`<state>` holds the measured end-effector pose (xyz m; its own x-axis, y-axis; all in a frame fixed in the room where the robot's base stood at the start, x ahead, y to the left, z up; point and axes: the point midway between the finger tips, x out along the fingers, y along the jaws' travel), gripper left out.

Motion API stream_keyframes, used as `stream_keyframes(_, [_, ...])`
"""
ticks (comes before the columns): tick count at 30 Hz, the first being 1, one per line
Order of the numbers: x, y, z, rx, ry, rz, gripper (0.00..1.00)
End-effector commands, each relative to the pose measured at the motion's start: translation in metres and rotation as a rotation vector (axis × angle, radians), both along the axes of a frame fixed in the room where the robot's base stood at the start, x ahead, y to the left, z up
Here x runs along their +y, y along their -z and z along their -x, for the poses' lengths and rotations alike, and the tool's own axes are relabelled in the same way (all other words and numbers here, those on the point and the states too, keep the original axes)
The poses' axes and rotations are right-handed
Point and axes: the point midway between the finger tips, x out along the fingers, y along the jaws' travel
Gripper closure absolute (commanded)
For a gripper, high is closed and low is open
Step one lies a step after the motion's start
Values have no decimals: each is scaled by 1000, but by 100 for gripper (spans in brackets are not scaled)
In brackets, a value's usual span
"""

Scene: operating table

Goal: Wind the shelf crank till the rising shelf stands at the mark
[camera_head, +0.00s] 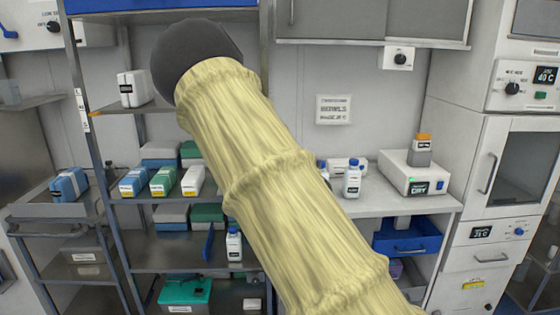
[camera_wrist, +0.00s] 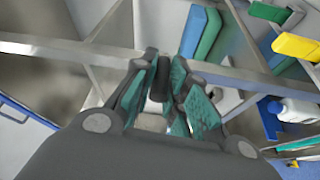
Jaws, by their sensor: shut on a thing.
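In the wrist view my gripper (camera_wrist: 166,82) has its two teal-padded fingers closed around a dark upright grip, which looks like the crank handle (camera_wrist: 158,80). A pale metal bar of the rack runs behind it. In the head view my yellow-sleeved arm hides the gripper and crank. The shelf rack (camera_head: 97,150) has blue-grey posts and several levels. One shelf (camera_head: 130,201) carries blue, green and white boxes; I cannot tell whether it is the rising one. A small white label (camera_head: 82,104) is on the left post; I cannot tell if it is the mark.
A bench (camera_head: 395,204) at the right holds white bottles and a device (camera_head: 412,175). A white bottle (camera_head: 234,244) and a teal bin (camera_head: 184,291) sit low in the rack. A side cart (camera_head: 60,210) stands at left. My arm covers the middle.

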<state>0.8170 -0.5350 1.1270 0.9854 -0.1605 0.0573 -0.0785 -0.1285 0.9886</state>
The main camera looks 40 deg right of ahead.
Motion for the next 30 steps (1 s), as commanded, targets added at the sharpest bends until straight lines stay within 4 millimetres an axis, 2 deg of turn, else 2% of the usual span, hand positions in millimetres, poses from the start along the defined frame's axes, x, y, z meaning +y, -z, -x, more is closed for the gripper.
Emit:
stream_keyframes(7, [1, -1, 0, -1, -2, -1, 100])
stream_keyframes(8, [1, -1, 0, -1, -2, -1, 81])
stream_keyframes(11, [0, 0, 0, -1, -1, -1, 63])
stream_keyframes(23, [0, 0, 4, 0, 1, -1, 63])
stream_keyframes(26, [2, 1, 14, 1, 2, -2, 63])
stream_keyframes(30, [5, 2, 36, 0, 2, -2, 63])
